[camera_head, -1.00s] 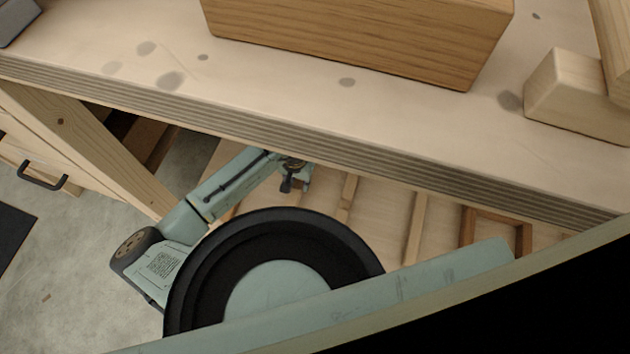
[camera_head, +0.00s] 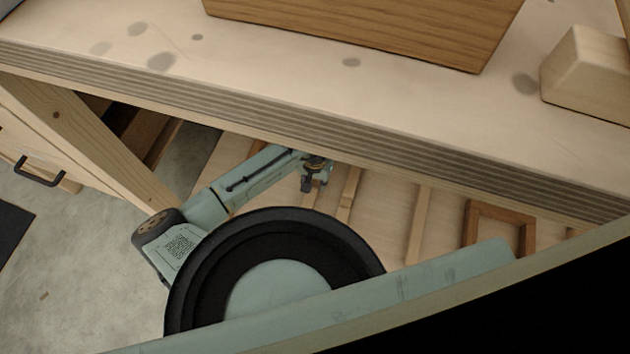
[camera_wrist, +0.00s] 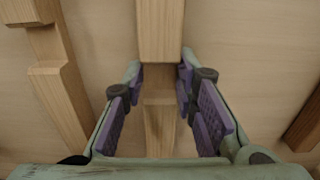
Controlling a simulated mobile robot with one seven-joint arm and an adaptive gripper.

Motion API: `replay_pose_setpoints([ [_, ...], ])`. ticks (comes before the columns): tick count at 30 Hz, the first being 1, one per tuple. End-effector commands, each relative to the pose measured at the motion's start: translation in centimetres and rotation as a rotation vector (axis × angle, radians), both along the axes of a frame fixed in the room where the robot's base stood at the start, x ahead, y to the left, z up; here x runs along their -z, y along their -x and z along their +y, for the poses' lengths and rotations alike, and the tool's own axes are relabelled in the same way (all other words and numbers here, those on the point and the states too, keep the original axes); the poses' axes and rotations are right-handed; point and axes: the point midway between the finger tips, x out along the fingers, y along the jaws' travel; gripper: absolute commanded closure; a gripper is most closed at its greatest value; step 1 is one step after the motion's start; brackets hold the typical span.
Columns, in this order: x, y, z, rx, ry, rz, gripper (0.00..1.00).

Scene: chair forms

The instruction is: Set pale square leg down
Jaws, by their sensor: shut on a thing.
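My gripper (camera_wrist: 161,75) has purple pads and shows in the wrist view with its fingertips on both sides of a pale square wooden leg (camera_wrist: 160,30). The leg runs up out of the top of that view, and the fingers are shut on it near its lower end. A narrower pale length (camera_wrist: 160,128) continues below between the fingers; I cannot tell whether it is part of the same leg. In the head view my gripper (camera_head: 314,180) is small, below the bench edge and over a pale wooden surface. The held leg cannot be made out there.
Pale wooden strips (camera_head: 420,225) and a brown frame (camera_head: 500,206) lie on the surface under the bench. A stepped pale piece (camera_wrist: 62,105) lies left of my gripper. The thick bench top (camera_head: 260,60) overhangs the gripper, with a large wooden block (camera_head: 370,25) on it.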

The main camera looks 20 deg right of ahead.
Motion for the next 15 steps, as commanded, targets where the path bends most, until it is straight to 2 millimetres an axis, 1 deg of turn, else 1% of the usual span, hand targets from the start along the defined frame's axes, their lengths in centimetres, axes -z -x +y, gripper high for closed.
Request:
replay_pose_setpoints([
  [1,0.1,0.0,0.01,0.0,0.0,0.0,0.72],
  [9,0.07,0.01,0.0,0.0,0.0,0.0,0.54],
  [15,0.06,0.03,-0.01,0.0,0.001,0.001,0.54],
])
